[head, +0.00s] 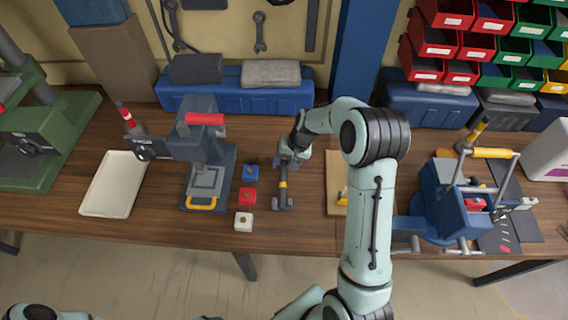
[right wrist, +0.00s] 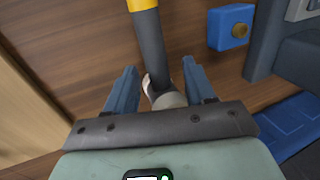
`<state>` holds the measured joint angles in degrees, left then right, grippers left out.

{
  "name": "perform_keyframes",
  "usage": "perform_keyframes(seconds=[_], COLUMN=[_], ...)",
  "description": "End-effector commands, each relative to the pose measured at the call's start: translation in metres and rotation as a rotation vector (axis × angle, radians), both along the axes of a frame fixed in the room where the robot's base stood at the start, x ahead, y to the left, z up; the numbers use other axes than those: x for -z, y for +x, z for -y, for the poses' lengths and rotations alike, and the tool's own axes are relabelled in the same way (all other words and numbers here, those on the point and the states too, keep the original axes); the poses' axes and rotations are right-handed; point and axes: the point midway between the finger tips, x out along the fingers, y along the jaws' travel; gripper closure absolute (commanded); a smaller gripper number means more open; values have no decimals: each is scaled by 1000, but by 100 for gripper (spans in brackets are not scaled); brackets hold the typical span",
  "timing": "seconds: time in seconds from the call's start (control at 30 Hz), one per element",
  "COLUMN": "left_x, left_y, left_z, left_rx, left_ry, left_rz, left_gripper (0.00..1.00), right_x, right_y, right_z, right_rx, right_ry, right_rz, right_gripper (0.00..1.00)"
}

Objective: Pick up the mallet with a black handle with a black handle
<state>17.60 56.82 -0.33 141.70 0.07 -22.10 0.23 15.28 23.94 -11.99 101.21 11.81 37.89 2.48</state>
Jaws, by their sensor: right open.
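The mallet (head: 283,190) lies on the wooden table, its dark handle pointing away from me and a yellow band near its grey head. My right gripper (head: 291,158) is over the far end of the handle. In the right wrist view the dark handle (right wrist: 150,48) runs between the two spread blue fingers of my right gripper (right wrist: 158,82). The fingers are open, with a gap on both sides of the handle. The yellow band shows at the top edge; the mallet head is outside that view. My left gripper is not in view.
Blue (head: 250,174), red (head: 248,196) and white (head: 243,222) socket boxes stand left of the mallet. Farther left are a press (head: 205,150) and a cream tray (head: 113,185). A wooden board (head: 335,190) lies to the right, then a blue vise (head: 445,200). Blue cases line the back.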

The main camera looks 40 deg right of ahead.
Motion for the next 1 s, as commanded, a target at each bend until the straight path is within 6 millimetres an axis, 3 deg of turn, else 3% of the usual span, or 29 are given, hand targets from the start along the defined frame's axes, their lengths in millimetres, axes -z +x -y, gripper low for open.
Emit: perform_keyframes(seconds=[0.3,0.47,0.83,1.0], left_x=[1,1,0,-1], left_y=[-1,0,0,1], left_z=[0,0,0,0], left_rx=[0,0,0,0], left_ry=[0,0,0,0], left_rz=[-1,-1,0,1], left_gripper=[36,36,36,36], right_x=[7,7,4,-7], right_y=[0,1,1,2], right_z=[-1,-1,-1,-1], right_rx=[0,0,0,-1], right_ry=[0,0,-1,-1], right_rz=[0,0,3,5], right_gripper=[49,100,100,100])
